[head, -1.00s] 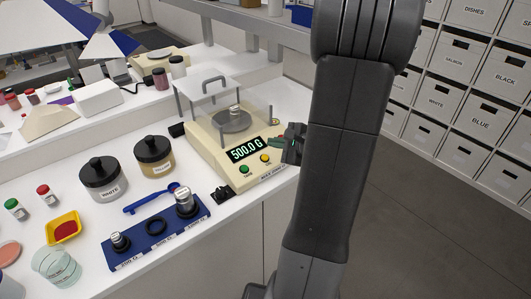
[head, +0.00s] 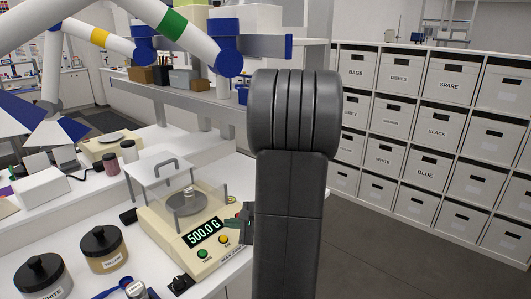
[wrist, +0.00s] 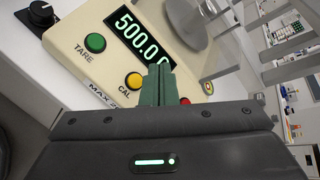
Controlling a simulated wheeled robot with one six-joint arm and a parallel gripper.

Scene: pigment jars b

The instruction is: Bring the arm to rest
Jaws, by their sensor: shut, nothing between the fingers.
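My gripper (head: 238,221) is at the front right edge of the cream balance (head: 205,249), beside its button panel. The wrist view shows its two green fingers (wrist: 157,84) closed together with nothing between them, in front of the yellow CAL button (wrist: 134,81). I cannot tell whether the fingertips touch the balance. My dark arm link stands upright in the middle of the head view and hides part of the counter and room. The balance display (head: 203,233) reads 500.0 G, and a metal weight (head: 189,193) stands on its pan inside the clear draft shield.
Jars marked WHITE (head: 43,278) and YELLOW (head: 103,249) stand left of the balance. A black knob (head: 181,284) sits in front of it. A shelf (head: 192,95) runs behind the counter. Labelled boxes (head: 437,130) fill a rack at right, with open floor before it.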

